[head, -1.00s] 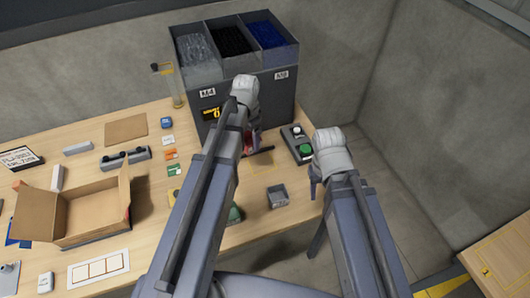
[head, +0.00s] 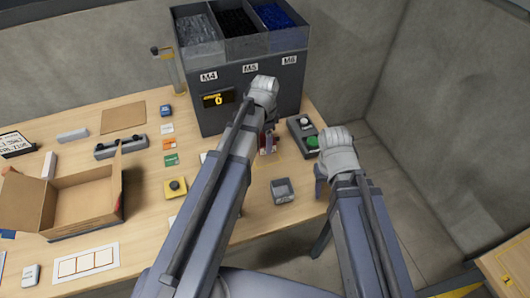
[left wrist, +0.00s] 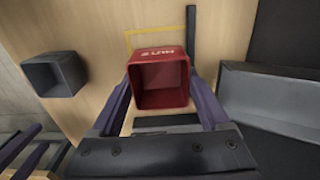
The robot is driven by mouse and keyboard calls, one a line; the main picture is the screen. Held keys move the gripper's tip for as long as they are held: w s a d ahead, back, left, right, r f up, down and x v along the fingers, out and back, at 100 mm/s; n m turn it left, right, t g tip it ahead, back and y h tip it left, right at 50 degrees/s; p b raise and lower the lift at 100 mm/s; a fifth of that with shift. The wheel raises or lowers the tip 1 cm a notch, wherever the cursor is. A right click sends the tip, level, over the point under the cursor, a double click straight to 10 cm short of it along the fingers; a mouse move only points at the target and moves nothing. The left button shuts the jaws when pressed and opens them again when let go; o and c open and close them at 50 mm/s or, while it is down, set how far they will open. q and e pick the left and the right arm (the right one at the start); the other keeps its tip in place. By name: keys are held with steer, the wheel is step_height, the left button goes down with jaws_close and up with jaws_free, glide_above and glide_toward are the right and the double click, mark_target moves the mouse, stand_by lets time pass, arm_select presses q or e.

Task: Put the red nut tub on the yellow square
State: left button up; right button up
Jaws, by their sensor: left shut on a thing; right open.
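The red nut tub (left wrist: 160,80) is an open-topped square tub with white lettering on its rim. My left gripper (left wrist: 160,90) is shut on it, with one finger along each side. In the head view the tub (head: 267,146) shows only partly, in front of the dark bin unit. The yellow square (left wrist: 128,42) is an outline on the table, just beyond the tub in the left wrist view. I cannot tell whether the tub touches the table. My right gripper (head: 320,188) is open and empty near the table's right edge.
A grey tub (head: 282,190) stands in front of the left gripper. A button box (head: 303,137) with a green button is at the right. The bin unit (head: 285,90) rises behind. An open cardboard box (head: 80,205) and a yellow switch box (head: 175,188) are at the left.

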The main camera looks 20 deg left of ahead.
arm_select(q)
steer(key=shift+f, duration=0.15)
arm_select(e)
steer(key=shift+f, duration=0.1)
arm_select(q)
step_height(320, 180, down, 4)
steer(key=b, duration=0.3)
steer(key=shift+r, duration=0.25)
arm_select(e)
step_height(320, 180, down, 4)
steer(key=shift+r, duration=0.25)
arm_select(q)
steer(key=shift+b, duration=0.3)
steer(key=shift+f, duration=0.15)
arm_select(e)
steer(key=shift+f, duration=0.2)
arm_select(q)
steer(key=o, duration=1.4)
steer(key=shift+c, duration=0.2)
arm_select(e)
steer(key=shift+r, duration=0.1)
